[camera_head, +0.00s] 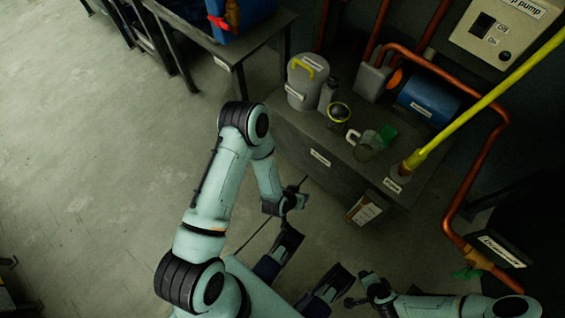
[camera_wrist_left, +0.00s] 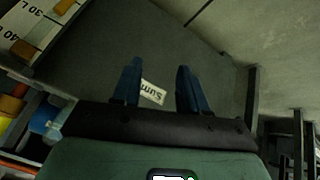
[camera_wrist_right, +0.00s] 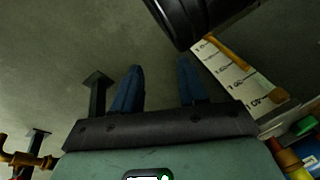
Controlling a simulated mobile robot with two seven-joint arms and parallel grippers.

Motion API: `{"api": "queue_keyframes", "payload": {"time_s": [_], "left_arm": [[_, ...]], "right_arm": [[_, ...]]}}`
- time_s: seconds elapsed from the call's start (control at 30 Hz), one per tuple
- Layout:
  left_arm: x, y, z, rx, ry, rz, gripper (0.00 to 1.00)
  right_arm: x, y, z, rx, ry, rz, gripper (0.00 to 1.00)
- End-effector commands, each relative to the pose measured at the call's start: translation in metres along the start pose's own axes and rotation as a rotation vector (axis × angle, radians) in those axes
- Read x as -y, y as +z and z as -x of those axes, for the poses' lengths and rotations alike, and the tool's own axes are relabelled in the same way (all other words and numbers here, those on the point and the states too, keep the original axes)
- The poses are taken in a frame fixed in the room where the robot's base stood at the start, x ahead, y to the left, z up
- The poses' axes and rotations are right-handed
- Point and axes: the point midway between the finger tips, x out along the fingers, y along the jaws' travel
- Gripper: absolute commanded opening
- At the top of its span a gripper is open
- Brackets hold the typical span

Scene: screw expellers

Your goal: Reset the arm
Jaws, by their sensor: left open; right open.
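My left arm comes in from the left of the head view, rises to a bent elbow, then runs down to its wrist. Its gripper (camera_head: 297,193) is small and dark there, in front of the grey sump. In the left wrist view the left gripper (camera_wrist_left: 158,88) has two blue fingers apart with nothing between them; the sump label (camera_wrist_left: 152,92) shows beyond. My right arm is low at the bottom right of the head view, mostly cut off. In the right wrist view the right gripper (camera_wrist_right: 158,85) has its fingers apart and empty, over bare floor.
On the grey sump (camera_head: 297,133) stand a lidded bucket (camera_head: 306,88), a glass jug (camera_head: 367,145) and a blue cylinder (camera_head: 428,100). A yellow pole (camera_head: 480,105) slants up from it. Copper pipes (camera_head: 478,178) run at right.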

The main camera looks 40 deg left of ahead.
Motion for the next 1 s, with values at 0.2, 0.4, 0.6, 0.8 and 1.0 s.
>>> {"api": "queue_keyframes", "payload": {"time_s": [0.2,0.4,0.6,0.8,1.0], "left_arm": [[0.025,0.063,0.047,0.313,-0.038,0.122,0.43],[0.027,0.072,0.054,0.355,-0.043,0.136,0.43],[0.025,0.071,0.058,0.357,-0.041,0.134,0.43],[0.009,0.067,0.112,0.419,-0.029,0.129,0.43],[-0.017,0.065,0.189,0.535,-0.012,0.12,0.43]], "right_arm": [[0.0,0.0,0.0,0.001,0.0,0.0,0.42],[0.0,0.0,0.0,0.001,0.0,0.0,0.42],[0.001,0.002,0.004,0.005,0.0,0.0,0.42],[0.014,0.019,0.057,0.068,-0.007,0.007,0.42],[0.035,0.047,0.13,0.186,-0.013,0.019,0.42]]}}
